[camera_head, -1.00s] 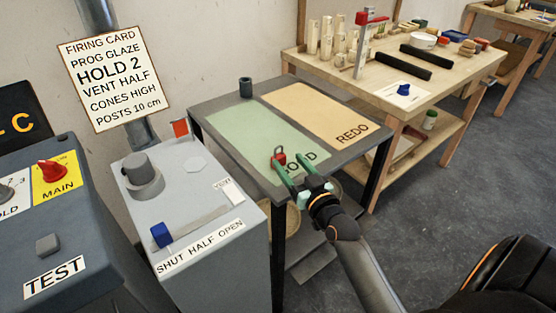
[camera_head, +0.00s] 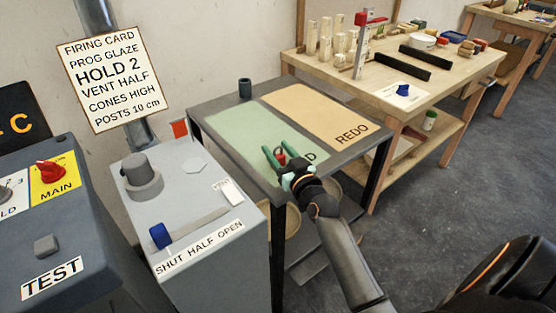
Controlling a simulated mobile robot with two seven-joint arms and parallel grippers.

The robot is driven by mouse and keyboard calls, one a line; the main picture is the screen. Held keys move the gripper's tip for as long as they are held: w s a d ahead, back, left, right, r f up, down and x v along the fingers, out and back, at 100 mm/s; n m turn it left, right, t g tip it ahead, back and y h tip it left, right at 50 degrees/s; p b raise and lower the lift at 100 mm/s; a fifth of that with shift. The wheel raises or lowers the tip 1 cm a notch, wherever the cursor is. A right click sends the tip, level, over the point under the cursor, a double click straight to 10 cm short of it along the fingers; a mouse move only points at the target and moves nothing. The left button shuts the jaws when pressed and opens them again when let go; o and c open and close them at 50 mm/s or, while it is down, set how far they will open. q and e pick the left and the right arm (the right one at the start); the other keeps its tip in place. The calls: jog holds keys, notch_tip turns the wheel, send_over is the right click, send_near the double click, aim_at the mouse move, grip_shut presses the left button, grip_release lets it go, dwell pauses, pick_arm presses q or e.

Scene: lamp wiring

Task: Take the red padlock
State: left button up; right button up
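The small red padlock (camera_head: 281,158) is at the green field (camera_head: 238,132) of the grey table, near its front end. My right gripper (camera_head: 278,150) reaches over that end from the lower right. Its two green fingers stand apart, one on each side of the padlock, with visible space between them. I cannot tell whether either finger touches the padlock. The gripper covers part of the field's lettering. My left gripper is not in view.
A tan REDO field (camera_head: 312,108) lies beside the green one, and a dark cup (camera_head: 245,88) stands at the table's back corner. A grey box with a blue-knobbed slider (camera_head: 160,236) stands to the left. A wooden bench (camera_head: 440,75) with several items stands behind right.

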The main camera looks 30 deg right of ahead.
grip_shut()
dwell(0.5)
